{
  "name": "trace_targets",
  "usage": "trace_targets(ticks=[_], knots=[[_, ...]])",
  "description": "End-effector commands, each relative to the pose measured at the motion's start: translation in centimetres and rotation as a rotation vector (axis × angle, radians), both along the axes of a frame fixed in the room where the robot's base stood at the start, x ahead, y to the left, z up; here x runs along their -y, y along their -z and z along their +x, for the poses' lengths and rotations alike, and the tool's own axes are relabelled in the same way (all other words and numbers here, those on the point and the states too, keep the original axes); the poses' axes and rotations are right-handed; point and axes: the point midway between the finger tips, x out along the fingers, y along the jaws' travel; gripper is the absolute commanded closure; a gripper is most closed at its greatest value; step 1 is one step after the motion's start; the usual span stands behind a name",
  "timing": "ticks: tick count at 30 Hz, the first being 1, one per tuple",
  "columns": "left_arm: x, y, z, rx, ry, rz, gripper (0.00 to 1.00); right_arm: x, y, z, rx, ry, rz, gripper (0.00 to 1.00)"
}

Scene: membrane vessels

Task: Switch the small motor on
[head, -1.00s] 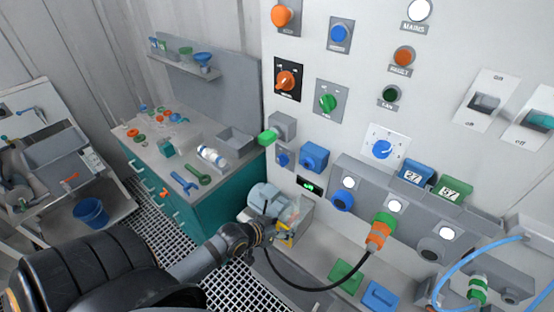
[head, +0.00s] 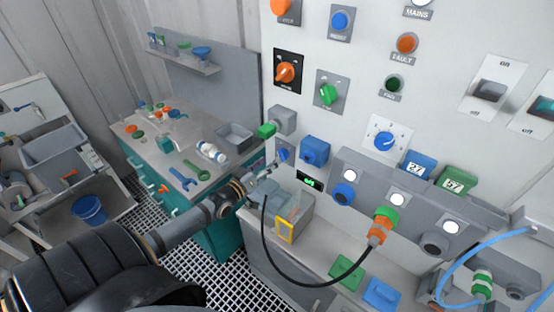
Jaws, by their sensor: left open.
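The small motor (head: 264,191) looks like the grey-blue body on the bench below the panel; my left arm and gripper partly cover it. My left gripper (head: 268,170) is open and empty, in front of the panel's lower left corner. Its tips are just below and left of a small blue knob (head: 283,154) on a grey plate; I cannot tell whether they touch. A green-ended lever (head: 266,130) sticks out of a grey box above it. A small black display (head: 310,182) with green marks is to the right. My right gripper is not in view.
Right of the knob is a blue socket (head: 315,150). A black cable hangs from an orange-green plug (head: 381,225) across the front. Rotary switches and labelled lamps fill the panel (head: 300,40) above. A teal workbench (head: 215,225) with tools stands left.

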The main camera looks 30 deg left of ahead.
Motion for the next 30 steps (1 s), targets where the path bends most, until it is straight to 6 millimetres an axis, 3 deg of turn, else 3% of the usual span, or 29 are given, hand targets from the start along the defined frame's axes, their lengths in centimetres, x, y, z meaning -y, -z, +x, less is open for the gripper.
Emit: trace_targets(ticks=[1, 6, 12, 19, 30], knots=[[0.1, 0.7, 1.2, 0.007, 0.000, -0.002, 0.36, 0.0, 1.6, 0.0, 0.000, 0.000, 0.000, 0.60], [0.4, 0.7, 4.0, 0.003, 0.002, 0.001, 0.36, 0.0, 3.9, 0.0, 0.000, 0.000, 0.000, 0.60], [0.4, 0.2, 5.2, -0.001, 0.001, 0.000, 0.36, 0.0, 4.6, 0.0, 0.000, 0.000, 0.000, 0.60], [0.5, 0.0, 5.2, -0.001, 0.001, 0.000, 0.36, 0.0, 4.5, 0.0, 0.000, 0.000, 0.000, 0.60], [0.5, 0.1, 5.2, -0.002, 0.001, 0.000, 0.85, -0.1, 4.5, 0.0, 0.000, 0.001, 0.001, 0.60]])
